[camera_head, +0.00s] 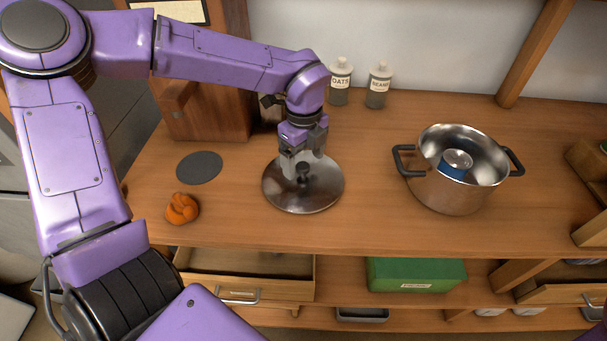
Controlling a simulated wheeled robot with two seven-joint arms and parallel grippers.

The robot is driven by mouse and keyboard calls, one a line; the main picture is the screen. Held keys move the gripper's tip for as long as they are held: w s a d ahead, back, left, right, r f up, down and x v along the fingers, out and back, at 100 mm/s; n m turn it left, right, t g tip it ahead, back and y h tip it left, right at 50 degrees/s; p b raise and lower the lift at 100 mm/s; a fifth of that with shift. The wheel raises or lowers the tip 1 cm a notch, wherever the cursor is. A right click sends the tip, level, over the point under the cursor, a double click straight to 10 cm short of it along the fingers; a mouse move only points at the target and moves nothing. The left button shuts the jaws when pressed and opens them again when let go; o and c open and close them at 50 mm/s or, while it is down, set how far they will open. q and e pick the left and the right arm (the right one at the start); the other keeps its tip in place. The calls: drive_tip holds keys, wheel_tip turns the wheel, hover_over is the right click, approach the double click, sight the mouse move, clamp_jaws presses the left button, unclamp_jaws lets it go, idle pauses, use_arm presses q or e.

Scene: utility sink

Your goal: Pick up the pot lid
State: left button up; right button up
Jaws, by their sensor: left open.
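The pot lid (322,192) is a round, shiny metal disc with a dark knob at its middle. It lies flat on the wooden counter, left of the pot. My left gripper (302,170) points down over the lid, open, with its fingers at the knob. I cannot tell whether the fingers touch the knob. The steel pot (450,195) with two black handles stands uncovered to the right. A can with a blue label (454,169) is inside it. My right gripper is not in view.
An orange lumpy object (182,209) and a dark round disc (199,167) lie left of the lid. Two labelled bottles, oats (340,83) and beans (378,86), stand at the back. Below are an open drawer (240,289) and a green box (415,274). The counter between lid and pot is clear.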

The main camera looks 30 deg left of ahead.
sight(303, 166)
use_arm(q)
drive_tip(key=f, duration=0.3)
drive_tip(key=shift+w+a, duration=0.15)
drive_tip(key=shift+w, duration=0.15)
drive_tip(key=shift+s+f, duration=0.1)
drive_tip(key=shift+f, duration=0.25)
drive_tip(key=shift+s, duration=0.15)
clamp_jaws()
drive_tip(key=shift+r, duration=0.1)
